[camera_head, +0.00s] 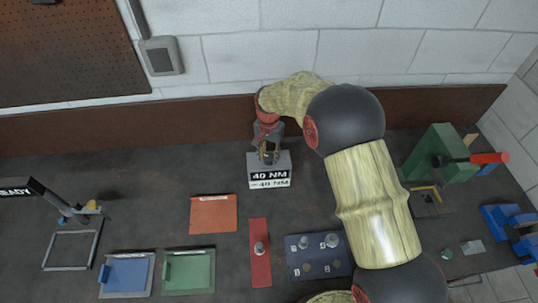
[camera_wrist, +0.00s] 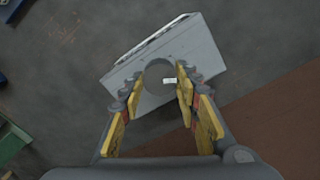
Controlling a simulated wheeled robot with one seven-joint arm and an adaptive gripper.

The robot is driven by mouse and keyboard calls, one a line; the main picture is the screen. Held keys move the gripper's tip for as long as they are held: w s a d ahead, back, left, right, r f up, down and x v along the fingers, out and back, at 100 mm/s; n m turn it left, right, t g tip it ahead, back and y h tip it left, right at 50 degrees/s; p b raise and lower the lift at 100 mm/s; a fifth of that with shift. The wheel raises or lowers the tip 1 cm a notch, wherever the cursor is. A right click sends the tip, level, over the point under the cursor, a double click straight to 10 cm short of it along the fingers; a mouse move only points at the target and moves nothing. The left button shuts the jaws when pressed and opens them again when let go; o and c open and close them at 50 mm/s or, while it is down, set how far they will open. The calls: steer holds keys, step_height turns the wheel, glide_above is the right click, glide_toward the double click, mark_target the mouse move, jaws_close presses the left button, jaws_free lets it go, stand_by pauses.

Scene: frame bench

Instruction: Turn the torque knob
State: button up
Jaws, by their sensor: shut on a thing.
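The torque box (camera_head: 270,168) is a light grey block standing at the back middle of the bench. Its front shows two "40 NM" labels. In the wrist view, the torque box (camera_wrist: 195,50) lies below my gripper, turned at an angle. The round grey torque knob (camera_wrist: 157,72) sits on its top, with a small white mark near its edge. My gripper (camera_wrist: 156,86) has its yellow-padded fingers on either side of the knob and is shut on it. In the head view, my gripper (camera_head: 268,148) comes down from above and hides most of the knob.
A red mat (camera_head: 213,225), blue tray (camera_head: 127,286), green tray (camera_head: 188,283), red strip (camera_head: 261,276) and dark blue socket board (camera_head: 345,268) lie in front. A green box (camera_head: 440,150) with a red handle and a blue vice (camera_head: 505,222) stand right. The wall is close behind.

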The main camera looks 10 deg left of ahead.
mark_target(269, 156)
steer(key=shift+r, duration=0.1)
steer(key=o, duration=1.2)
steer(key=shift+c, duration=0.2)
step_height(269, 156, up, 12)
stand_by(0.4)
